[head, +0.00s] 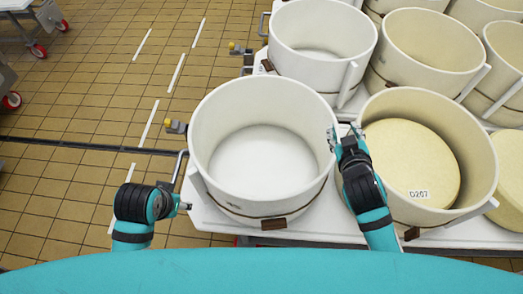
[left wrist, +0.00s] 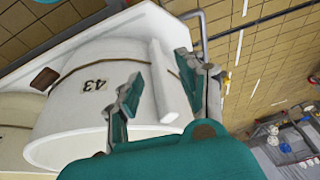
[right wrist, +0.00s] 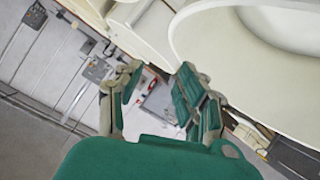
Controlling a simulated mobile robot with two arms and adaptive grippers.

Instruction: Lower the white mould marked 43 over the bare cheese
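The white mould (head: 215,185), a wide open-topped ring, stands upright on the white table at the centre of the head view. Its number 43 shows on the wall in the left wrist view (left wrist: 85,115). My left gripper (head: 184,206) is at its left side; in the left wrist view its open fingers (left wrist: 168,85) stand either side of an upright rib. My right gripper (head: 343,135) is at the mould's right rim, its fingers (right wrist: 158,85) apart with nothing seen held. A yellow cheese (head: 508,190) without a visible mould is partly cut off at the right edge.
A cream mould (head: 475,130) close on the right holds a cheese labelled D207 (head: 405,155). Another white mould (head: 335,75) stands behind, with several more moulds at the back right. The white table (head: 335,225) is crowded; tiled floor (head: 75,180) lies open on the left.

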